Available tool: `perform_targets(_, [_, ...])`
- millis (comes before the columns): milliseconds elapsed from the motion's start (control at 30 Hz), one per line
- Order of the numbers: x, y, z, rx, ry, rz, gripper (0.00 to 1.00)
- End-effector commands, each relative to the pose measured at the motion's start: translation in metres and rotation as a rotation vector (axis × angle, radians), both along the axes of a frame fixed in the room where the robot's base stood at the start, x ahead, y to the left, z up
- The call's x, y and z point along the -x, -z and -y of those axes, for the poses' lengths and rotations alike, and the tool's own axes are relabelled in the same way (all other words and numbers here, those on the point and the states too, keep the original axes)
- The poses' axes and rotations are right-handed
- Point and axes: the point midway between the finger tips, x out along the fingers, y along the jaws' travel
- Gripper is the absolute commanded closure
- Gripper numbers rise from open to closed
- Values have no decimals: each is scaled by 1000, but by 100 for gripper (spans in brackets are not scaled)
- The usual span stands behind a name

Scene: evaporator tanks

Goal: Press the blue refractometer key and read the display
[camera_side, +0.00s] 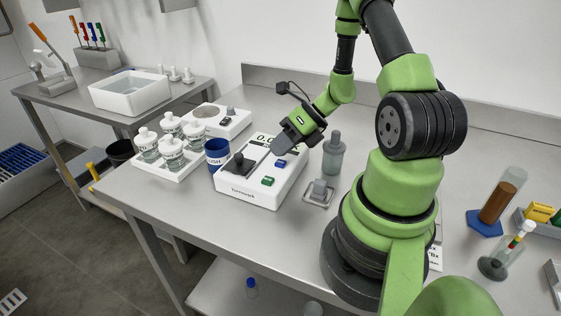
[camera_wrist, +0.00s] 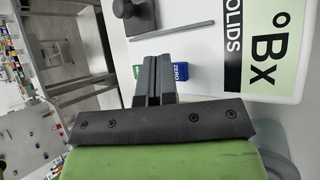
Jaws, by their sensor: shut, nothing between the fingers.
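The white refractometer (camera_side: 236,190) stands on the steel bench, with a black knob-like part on its left. Its blue key (camera_side: 280,164) shows at the right of its top; in the wrist view the blue key (camera_wrist: 182,72) reads "ZERO". A green key (camera_side: 268,181) sits nearer the front edge. My gripper (camera_side: 279,148) is shut and empty above the refractometer, just behind the blue key in the side view. I cannot tell whether it touches anything. The display (camera_side: 263,139) is partly hidden by my gripper, with "0." visible; the wrist view shows "°Bx" on its panel (camera_wrist: 265,45).
A white tray (camera_side: 171,177) of lidded jars and a blue cup (camera_side: 217,154) stand left of the refractometer. A grey bottle (camera_side: 333,153) and a small square dish (camera_side: 319,194) stand to its right. A white scale-like device (camera_side: 233,124) is behind.

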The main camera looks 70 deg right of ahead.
Motion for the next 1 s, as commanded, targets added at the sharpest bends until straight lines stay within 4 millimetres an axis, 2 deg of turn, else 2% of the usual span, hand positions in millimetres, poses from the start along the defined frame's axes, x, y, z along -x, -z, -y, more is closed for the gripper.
perform_targets(433, [0, -7, 0, 0, 1, 1, 100])
perform_targets(800, [0, -44, 0, 3, 0, 4, 100])
perform_targets(1000, [0, -53, 0, 0, 0, 0, 100])
